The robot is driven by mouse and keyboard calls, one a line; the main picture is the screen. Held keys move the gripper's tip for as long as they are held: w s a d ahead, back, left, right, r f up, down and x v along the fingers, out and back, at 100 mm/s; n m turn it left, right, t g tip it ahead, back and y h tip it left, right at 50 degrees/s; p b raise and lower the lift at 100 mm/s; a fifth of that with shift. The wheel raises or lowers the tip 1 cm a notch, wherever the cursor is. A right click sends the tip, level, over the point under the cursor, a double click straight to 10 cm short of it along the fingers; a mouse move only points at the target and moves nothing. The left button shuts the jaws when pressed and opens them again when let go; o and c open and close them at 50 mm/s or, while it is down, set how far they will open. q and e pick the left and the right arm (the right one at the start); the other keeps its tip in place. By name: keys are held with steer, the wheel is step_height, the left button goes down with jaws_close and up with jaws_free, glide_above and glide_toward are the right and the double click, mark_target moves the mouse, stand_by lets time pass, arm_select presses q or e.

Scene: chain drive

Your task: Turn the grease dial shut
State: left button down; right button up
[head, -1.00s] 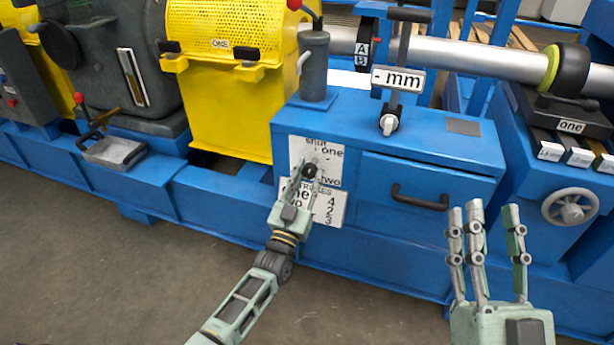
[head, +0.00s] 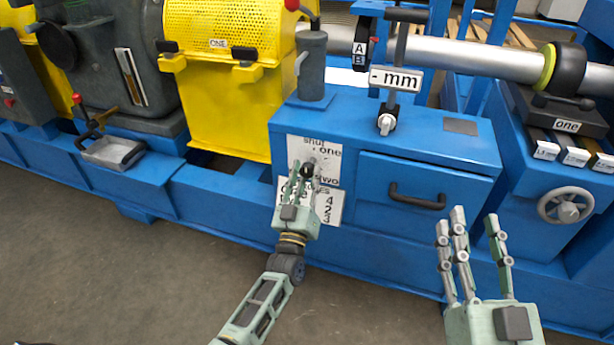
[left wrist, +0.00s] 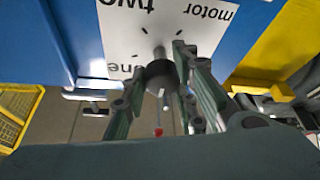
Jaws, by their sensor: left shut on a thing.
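The grease dial (head: 307,169) is a small dark round knob on a white plate (head: 330,151) on the blue cabinet's front. The plate carries the words "shut" at the top, "one", and what reads as "two" lower down. My left gripper (head: 303,178) is at the dial with its fingers around the knob, shut on it. In the left wrist view the black knob (left wrist: 161,77) sits between the fingers, with "two" and "motor" upside down on the plate behind. Where the dial points cannot be told. My right gripper (head: 469,217) is open and empty, fingers up, in front of the drawer.
A second white plate (head: 331,207) with numbers lies just below the dial's plate. A drawer with a dark handle (head: 417,197) is to the right, and a handwheel (head: 566,206) further right. A yellow guard (head: 225,110) stands at left. The floor in front is clear.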

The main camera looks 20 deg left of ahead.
arm_select(q)
steer(key=shift+d+f, duration=0.15)
steer(key=shift+d, duration=0.2)
steer(key=c, duration=1.8)
jaws_free()
steer(key=shift+c, duration=0.2)
steer(key=o, duration=0.3)
steer(key=shift+d, duration=0.1)
steer(key=shift+a, duration=0.2)
steer(key=shift+s, duration=0.1)
steer(key=v, duration=1.1)
steer(key=shift+s+f, duration=0.1)
steer(key=shift+s, duration=0.3)
